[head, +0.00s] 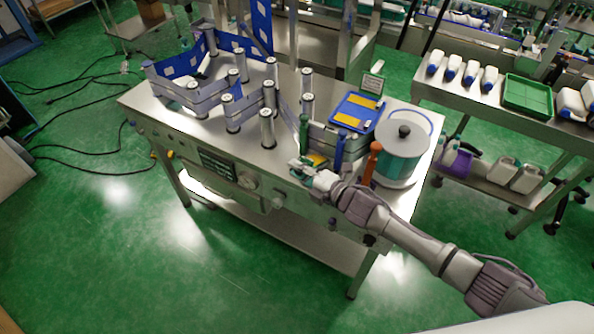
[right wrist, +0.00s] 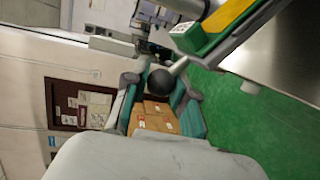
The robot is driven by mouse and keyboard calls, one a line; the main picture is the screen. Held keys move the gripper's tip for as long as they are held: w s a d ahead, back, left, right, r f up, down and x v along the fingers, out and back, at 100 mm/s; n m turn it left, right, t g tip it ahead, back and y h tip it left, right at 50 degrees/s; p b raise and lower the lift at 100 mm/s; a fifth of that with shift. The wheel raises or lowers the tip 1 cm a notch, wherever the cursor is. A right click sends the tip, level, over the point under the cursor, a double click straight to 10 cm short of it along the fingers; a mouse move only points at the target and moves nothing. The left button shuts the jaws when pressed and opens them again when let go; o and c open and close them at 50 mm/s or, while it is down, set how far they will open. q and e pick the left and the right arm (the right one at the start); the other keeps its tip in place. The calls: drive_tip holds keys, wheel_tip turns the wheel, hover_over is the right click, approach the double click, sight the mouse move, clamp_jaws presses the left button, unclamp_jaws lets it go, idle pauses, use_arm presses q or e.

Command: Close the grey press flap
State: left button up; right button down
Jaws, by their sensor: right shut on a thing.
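My right gripper (head: 302,166) is at the front edge of the steel machine table, beside a small station with a yellow pad and a green post (head: 304,132). In the right wrist view my right gripper (right wrist: 160,88) has its two teal-padded fingers on either side of a black ball knob (right wrist: 160,84) and is shut on it. A pale rod runs from the knob up and right toward the yellow and green part (right wrist: 205,35). The grey press flap cannot be told apart clearly; my gripper hides part of the station. My left gripper is not in view.
A steel pot with a black knob (head: 403,131) and an orange-topped handle (head: 373,160) stand right of the gripper. A blue tray (head: 357,112) lies behind. Rollers and grey guide rails fill the table's left. A side bench holds white bottles and a green tray (head: 528,97).

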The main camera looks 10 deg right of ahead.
drive_tip(key=shift+w+d+r, duration=0.15)
drive_tip(key=shift+r, duration=0.05)
idle(0.4)
drive_tip(key=c, duration=0.9)
unclamp_jaws()
drive_tip(key=v, duration=1.2)
